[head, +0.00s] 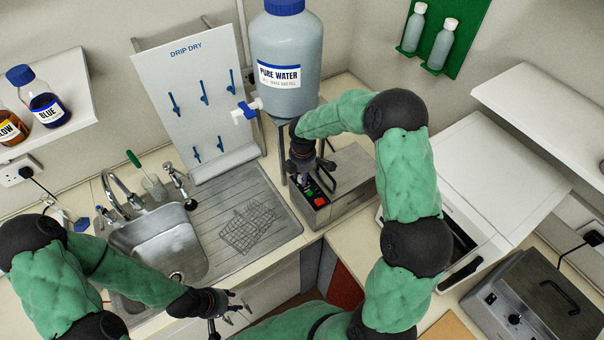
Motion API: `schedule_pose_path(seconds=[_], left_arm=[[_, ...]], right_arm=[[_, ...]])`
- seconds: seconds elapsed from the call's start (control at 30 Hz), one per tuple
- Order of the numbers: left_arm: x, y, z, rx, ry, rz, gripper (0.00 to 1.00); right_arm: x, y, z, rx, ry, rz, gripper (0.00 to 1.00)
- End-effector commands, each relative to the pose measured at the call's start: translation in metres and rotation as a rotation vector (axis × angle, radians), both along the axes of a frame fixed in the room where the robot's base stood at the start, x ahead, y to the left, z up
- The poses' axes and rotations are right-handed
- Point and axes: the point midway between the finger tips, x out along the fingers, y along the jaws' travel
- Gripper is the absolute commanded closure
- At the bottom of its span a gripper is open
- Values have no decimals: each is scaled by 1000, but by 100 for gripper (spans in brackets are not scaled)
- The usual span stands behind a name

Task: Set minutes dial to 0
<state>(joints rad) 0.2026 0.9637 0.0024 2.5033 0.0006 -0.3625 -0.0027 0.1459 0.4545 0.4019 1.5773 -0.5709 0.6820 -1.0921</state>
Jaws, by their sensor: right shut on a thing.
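A grey metal box (345,190) with a control panel stands on the bench right of the sink. Its panel has a red button (320,202) and a green button (308,193). My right gripper (304,180) points down at the panel's far end, beyond the green button, and is shut on what appears to be the minutes dial. The gripper hides the dial, so its marks and setting cannot be read. My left gripper (240,308) is open and empty in front of the bench's front edge, low in the picture.
A large pure water bottle (286,60) with a blue tap stands on a stand behind the box. The sink (160,250) and a wire rack (248,227) lie to the left. A white-lidded unit (480,185) and another grey device (540,300) stand to the right.

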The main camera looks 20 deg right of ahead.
Motion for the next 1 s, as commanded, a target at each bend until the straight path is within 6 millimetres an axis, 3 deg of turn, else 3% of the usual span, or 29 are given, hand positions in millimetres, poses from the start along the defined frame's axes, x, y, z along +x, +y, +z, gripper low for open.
schedule_pose_path(seconds=[0.33, 0.87, 0.9, 1.0], left_arm=[[0, 0, 5, 0, 0, 0, 60], [0, 0, 5, 0, 0, 0, 60], [0, 0, 5, 0, 0, 0, 60], [0, 0, 5, 0, 0, 0, 60]], right_arm=[[0, 0, 1, 0, -1, 129, 100], [0, 0, 0, 0, -1, 149, 100], [0, 0, 0, 0, -1, 149, 59], [0, 0, 0, 0, -1, 149, 59]])
